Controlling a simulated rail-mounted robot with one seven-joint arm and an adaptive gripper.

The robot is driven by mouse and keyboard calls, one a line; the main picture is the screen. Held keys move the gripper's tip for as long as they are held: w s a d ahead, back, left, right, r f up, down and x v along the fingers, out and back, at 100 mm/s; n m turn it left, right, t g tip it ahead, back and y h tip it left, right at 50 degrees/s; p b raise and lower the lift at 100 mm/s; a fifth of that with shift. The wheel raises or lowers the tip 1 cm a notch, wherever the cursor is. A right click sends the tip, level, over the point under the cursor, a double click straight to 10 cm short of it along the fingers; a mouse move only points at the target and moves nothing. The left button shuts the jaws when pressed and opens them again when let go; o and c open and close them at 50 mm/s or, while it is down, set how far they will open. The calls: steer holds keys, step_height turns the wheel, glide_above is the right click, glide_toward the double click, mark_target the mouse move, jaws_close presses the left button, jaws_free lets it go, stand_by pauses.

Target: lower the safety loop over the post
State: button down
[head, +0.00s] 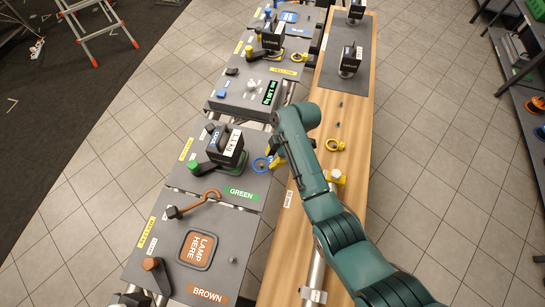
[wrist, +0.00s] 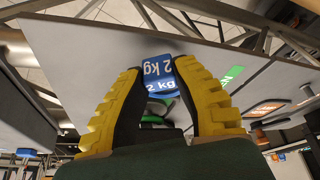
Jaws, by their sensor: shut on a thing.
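My gripper (head: 273,157) is shut, beside the right edge of the green-labelled panel (head: 258,181) in the head view. I cannot clearly tell the loop from the weight there. I cannot tell which post takes the loop.
The brown panel (head: 174,275) is nearer, with a brown post (head: 151,263). Other weights stand farther back.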

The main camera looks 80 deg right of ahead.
steer(key=shift+f+b, duration=0.3)
steer(key=shift+f, duration=0.5)
steer(key=shift+f, duration=0.15)
stand_by(0.4)
steer(key=c, duration=0.8)
jaws_free()
steer(key=shift+c, duration=0.2)
steer(key=v, duration=1.2)
steer(key=shift+s+d, duration=0.1)
